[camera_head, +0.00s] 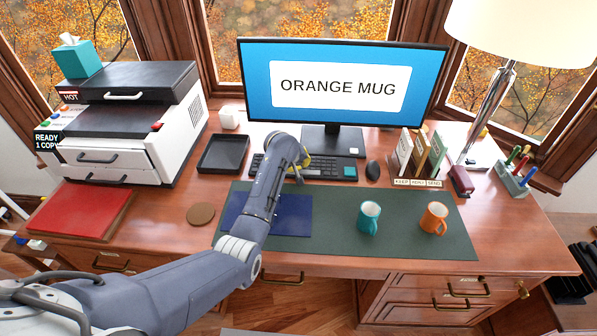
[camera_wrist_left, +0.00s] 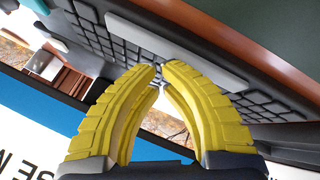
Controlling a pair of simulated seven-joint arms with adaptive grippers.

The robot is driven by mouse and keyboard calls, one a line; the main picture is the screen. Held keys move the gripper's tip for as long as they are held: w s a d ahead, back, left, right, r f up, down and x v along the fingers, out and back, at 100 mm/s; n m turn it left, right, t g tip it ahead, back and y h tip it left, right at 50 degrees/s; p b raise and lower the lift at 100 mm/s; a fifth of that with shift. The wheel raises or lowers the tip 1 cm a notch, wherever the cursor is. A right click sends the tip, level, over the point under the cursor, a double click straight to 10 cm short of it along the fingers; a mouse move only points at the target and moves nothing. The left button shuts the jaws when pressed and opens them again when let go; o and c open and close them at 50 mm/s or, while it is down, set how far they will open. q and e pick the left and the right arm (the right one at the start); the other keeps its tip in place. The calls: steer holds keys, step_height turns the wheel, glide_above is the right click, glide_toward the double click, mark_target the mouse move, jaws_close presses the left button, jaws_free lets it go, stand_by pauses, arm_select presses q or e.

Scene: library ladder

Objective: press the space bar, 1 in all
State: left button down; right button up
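The dark keyboard (camera_head: 333,169) lies on the desk in front of the monitor. Its space bar is hidden or too small to pick out in the head view. In the left wrist view the space bar (camera_wrist_left: 185,52) is a long light grey key on the keyboard (camera_wrist_left: 90,40). My left gripper (camera_head: 298,174) is over the keyboard's left part in the head view. In the wrist view my left gripper (camera_wrist_left: 160,70) has its yellow fingertips together, with nothing between them, beside the space bar's long edge. Whether they touch any key cannot be told. My right gripper is out of view.
The monitor (camera_head: 335,85) reads "ORANGE MUG". A black tray (camera_head: 223,153) is left of the keyboard; a mouse (camera_head: 373,170) is right. A teal mug (camera_head: 369,217) and an orange mug (camera_head: 434,218) stand on the green mat (camera_head: 335,236). A printer (camera_head: 135,125) stands left.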

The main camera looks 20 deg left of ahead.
arm_select(q)
steer(key=shift+r, duration=0.7)
steer(key=shift+r, duration=2.5)
